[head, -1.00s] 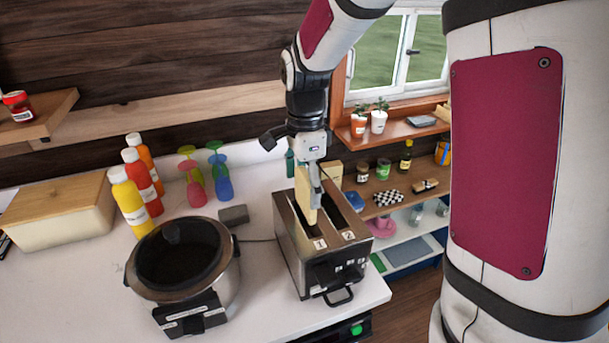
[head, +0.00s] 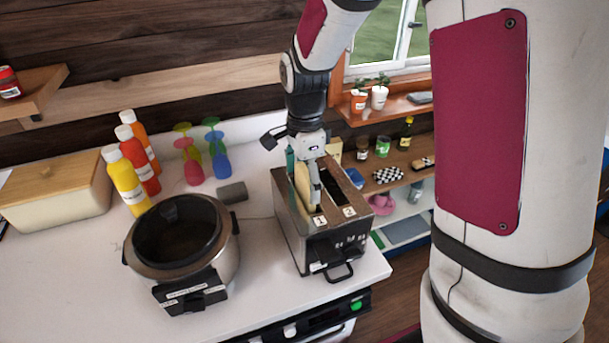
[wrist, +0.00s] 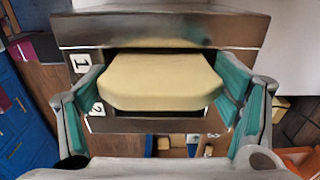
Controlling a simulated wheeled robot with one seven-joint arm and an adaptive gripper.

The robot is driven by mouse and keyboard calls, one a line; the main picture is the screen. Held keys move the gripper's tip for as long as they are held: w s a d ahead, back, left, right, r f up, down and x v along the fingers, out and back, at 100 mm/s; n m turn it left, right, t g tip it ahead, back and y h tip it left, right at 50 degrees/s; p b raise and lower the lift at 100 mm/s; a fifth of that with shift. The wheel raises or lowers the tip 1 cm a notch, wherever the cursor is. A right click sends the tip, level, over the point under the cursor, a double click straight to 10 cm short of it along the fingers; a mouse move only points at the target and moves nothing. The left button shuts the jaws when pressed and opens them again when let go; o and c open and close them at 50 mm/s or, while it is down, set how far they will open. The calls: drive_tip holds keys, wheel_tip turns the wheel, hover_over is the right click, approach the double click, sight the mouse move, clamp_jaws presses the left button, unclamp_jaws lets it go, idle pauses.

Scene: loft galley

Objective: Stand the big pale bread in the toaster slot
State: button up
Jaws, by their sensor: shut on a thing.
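The big pale bread (head: 303,186) stands upright at the left slot, marked 1, of the steel toaster (head: 292,232). Its lower part is hidden inside the slot; its upper part shows above the toaster top. My gripper (head: 314,188) is over the toaster, shut on the bread. In the wrist view the bread (wrist: 160,82) lies between the teal pads of my gripper (wrist: 160,95), with the dark slot behind it. The slot marked 2 looks empty. How deep the bread sits cannot be seen.
A round cooker (head: 180,245) stands left of the toaster, with a small grey block (head: 233,192) between them. Sauce bottles (head: 127,182), coloured glasses (head: 218,155) and a bread box (head: 55,190) stand behind. The counter's right edge is close to the toaster.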

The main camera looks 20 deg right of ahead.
drive_tip(key=o, duration=0.9)
drive_tip(key=shift+o, duration=0.2)
wheel_tip(320, 180, up, 11)
drive_tip(key=shift+f, duration=0.15)
drive_tip(key=shift+r, duration=0.7)
